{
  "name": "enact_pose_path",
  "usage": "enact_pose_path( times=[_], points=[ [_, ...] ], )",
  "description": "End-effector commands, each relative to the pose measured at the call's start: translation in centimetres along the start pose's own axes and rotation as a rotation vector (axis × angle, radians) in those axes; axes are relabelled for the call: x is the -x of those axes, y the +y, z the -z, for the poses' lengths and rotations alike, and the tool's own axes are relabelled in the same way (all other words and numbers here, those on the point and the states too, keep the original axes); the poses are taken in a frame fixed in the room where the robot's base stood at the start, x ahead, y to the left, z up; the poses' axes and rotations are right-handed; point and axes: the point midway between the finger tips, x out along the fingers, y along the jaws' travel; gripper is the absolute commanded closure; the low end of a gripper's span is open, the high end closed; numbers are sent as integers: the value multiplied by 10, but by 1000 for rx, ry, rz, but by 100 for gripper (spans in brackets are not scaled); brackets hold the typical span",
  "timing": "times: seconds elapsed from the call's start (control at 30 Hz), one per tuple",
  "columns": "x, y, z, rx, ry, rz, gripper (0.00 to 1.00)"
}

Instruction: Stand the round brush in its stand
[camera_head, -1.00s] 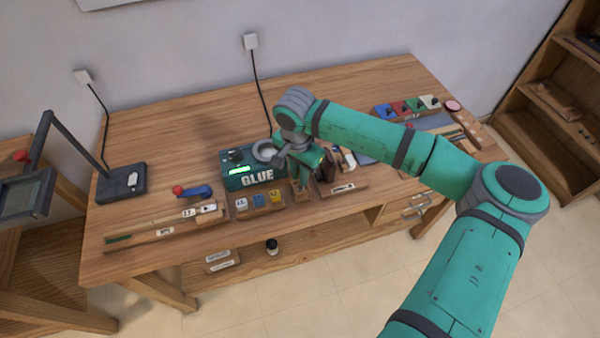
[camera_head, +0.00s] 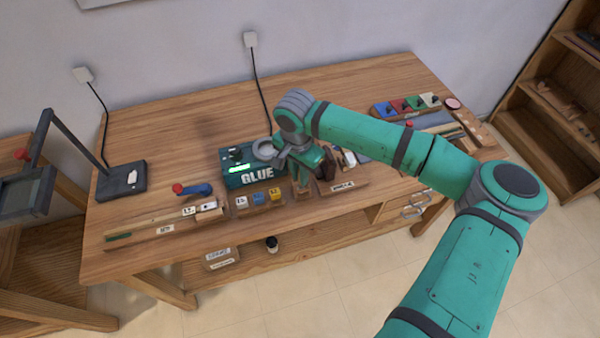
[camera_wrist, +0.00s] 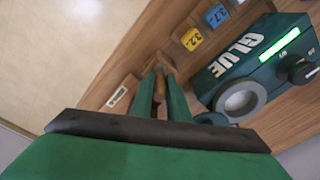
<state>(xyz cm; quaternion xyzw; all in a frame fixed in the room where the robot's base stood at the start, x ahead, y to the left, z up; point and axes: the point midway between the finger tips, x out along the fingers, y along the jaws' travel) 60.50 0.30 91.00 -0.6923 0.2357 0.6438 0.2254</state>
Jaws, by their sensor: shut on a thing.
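My gripper (camera_wrist: 160,84) points down over the front of the workbench, and its green fingers are shut on a slim brown, wooden-looking piece (camera_wrist: 160,88), which I take to be the round brush's handle. Most of the brush is hidden by the fingers. In the head view my gripper (camera_head: 309,172) is just right of the glue pot. A small wooden block (camera_head: 303,193), likely the stand, is just below it near the front edge. It seems to show beyond the fingertips in the wrist view. I cannot tell whether the brush touches it or is inside it.
The green glue pot (camera_head: 240,176) is close on the left, with numbered blocks (camera_head: 258,198) in front of it. A labelled wooden holder (camera_head: 343,187) is close on the right. Colored blocks (camera_head: 407,105) sit at the back right. The bench's back left is clear.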

Motion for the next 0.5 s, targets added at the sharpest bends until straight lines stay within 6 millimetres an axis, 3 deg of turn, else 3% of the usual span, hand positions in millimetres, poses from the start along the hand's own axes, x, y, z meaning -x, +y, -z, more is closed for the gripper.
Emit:
enact_pose_path(
  times=[0.5],
  points=[
    [-4, 0, 0, 0, 0, 0, 100]
  ],
)
